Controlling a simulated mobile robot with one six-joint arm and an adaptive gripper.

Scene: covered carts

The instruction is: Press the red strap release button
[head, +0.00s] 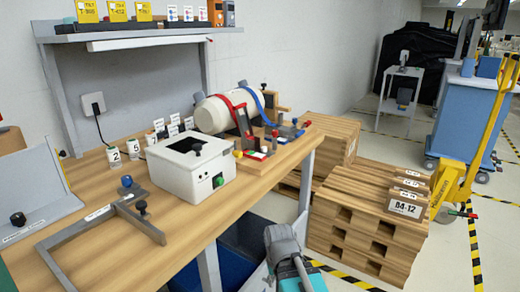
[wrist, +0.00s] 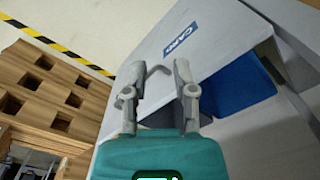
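Small red, blue and yellow knobs or buttons stand at the cradle's front and right, including a red one (head: 264,149) and another red one (head: 307,123). Which is the strap release is too small to tell. My gripper (wrist: 157,88) is open and empty in the wrist view, its fingers apart. In the head view my teal-and-grey arm end shows at the bottom, apart from the cradle.
A white box (head: 190,172) with a green button stands left of the cradle on the bench (head: 110,240). A grey bracket (head: 100,215) lies at its front left. Wooden pallets (head: 365,205) stand right of the bench. Blue bins (wrist: 245,80) and a pale labelled panel (wrist: 195,35) lie beyond my gripper.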

